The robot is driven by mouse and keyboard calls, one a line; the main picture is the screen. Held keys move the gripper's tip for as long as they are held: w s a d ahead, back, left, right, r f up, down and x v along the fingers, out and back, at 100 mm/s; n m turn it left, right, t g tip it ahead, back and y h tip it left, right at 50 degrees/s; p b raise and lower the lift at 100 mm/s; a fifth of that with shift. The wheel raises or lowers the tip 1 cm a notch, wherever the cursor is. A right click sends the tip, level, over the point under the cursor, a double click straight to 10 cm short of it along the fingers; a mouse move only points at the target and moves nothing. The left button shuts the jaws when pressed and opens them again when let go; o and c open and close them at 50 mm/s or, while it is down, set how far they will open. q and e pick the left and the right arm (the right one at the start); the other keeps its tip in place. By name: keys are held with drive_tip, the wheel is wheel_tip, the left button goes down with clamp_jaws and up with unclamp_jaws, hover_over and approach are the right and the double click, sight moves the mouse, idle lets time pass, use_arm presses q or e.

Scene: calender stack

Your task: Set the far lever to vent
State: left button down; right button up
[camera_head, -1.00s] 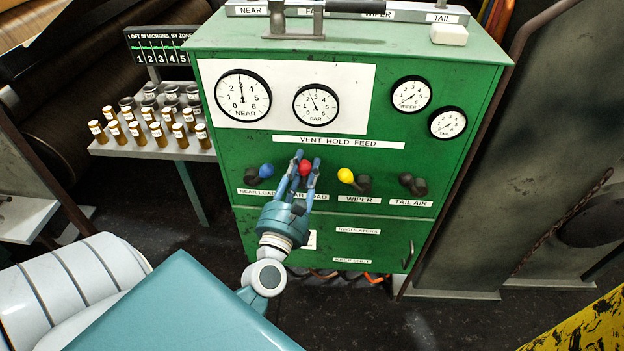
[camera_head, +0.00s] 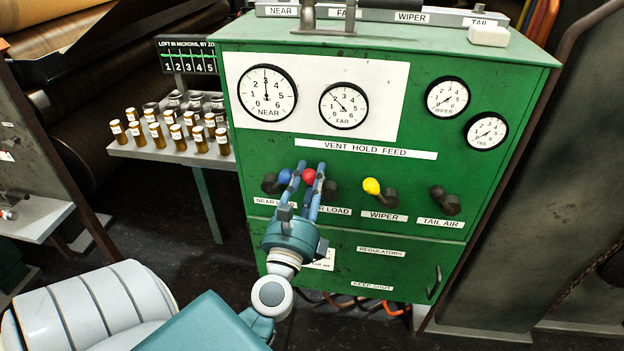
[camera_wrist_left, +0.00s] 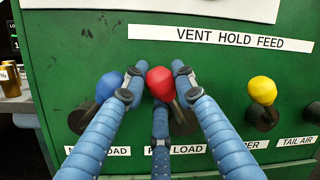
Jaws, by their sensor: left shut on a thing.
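The far load lever has a red knob (camera_head: 308,177) on the green cabinet (camera_head: 480,90). My left gripper (camera_head: 310,169) is shut on this knob, its blue fingers around it; the red knob also shows between the fingers in the left wrist view (camera_wrist_left: 160,83). There the knob sits up and left of its dark pivot (camera_wrist_left: 184,119), toward the VENT end of the VENT HOLD FEED strip (camera_wrist_left: 222,38). The far gauge (camera_head: 344,106) has its needle pointing up and left. Fingers partly hide the FAR LOAD label. My right gripper is not in view.
The near load lever's blue knob (camera_head: 285,176) is close beside the left finger. The wiper lever's yellow knob (camera_head: 371,186) and the black tail air lever (camera_head: 438,191) stand to the right with free room between. A side shelf (camera_head: 150,153) holds several small jars.

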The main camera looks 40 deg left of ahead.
use_arm(q)
drive_tip(key=shift+f, duration=0.2)
drive_tip(key=c, duration=1.5)
unclamp_jaws()
drive_tip(key=shift+o, duration=0.2)
drive_tip(key=shift+r, duration=0.15)
drive_tip(key=shift+s, duration=0.1)
drive_tip(key=shift+s+d, duration=0.15)
drive_tip(key=shift+s, duration=0.1)
drive_tip(key=s+d, duration=0.6)
drive_tip(key=s, duration=0.6)
drive_tip(key=shift+s+d+f, duration=0.35)
